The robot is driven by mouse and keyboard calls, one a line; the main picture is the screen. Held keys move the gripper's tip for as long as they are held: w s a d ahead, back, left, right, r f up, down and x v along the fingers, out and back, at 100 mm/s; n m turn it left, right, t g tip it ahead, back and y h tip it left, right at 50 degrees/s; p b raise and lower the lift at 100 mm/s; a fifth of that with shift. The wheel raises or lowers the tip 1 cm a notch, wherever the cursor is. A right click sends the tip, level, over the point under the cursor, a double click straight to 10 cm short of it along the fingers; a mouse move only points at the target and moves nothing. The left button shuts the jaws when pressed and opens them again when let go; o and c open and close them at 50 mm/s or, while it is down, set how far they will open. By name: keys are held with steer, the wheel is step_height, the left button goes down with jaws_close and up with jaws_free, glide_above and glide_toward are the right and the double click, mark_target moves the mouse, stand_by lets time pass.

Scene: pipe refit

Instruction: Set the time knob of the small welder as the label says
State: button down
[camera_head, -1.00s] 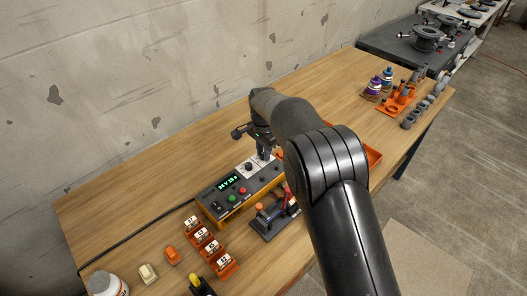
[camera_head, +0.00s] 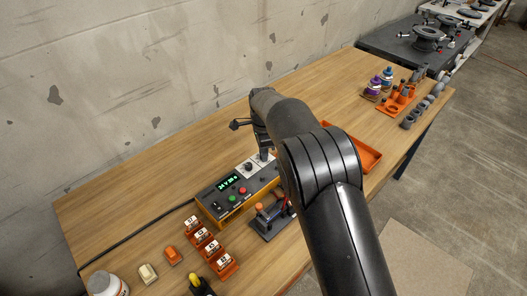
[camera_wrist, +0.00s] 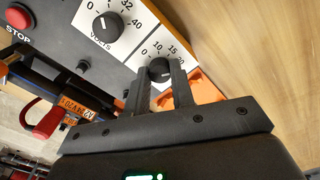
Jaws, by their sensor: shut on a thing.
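The small welder (camera_head: 210,204) is an orange-sided box with a dark top, a lit green display (camera_head: 228,182) and two knobs on white dials. My gripper (camera_wrist: 161,72) is shut on the black time knob (camera_wrist: 159,67), one finger on each side of it. The dial around this knob shows 0, 10, 15 and 20; I cannot tell its exact pointer setting. The volts knob (camera_wrist: 106,27) sits beside it with a white mark. In the head view my gripper (camera_head: 264,153) covers the time knob. An orange label (camera_wrist: 75,104) is only partly readable.
The red stop button (camera_wrist: 19,17) is near the volts knob. A dark clamp fixture (camera_head: 268,224) with a red handle stands in front of the welder. Orange numbered blocks (camera_head: 211,247) lie at its left end. An orange tray (camera_head: 368,158) is behind my arm. The table behind the welder is clear.

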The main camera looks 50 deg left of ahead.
steer(key=c, duration=1.2)
jaws_free()
steer(key=shift+c, duration=0.2)
steer(key=shift+r, duration=0.1)
step_height(320, 180, up, 11)
steer(key=shift+f, duration=0.2)
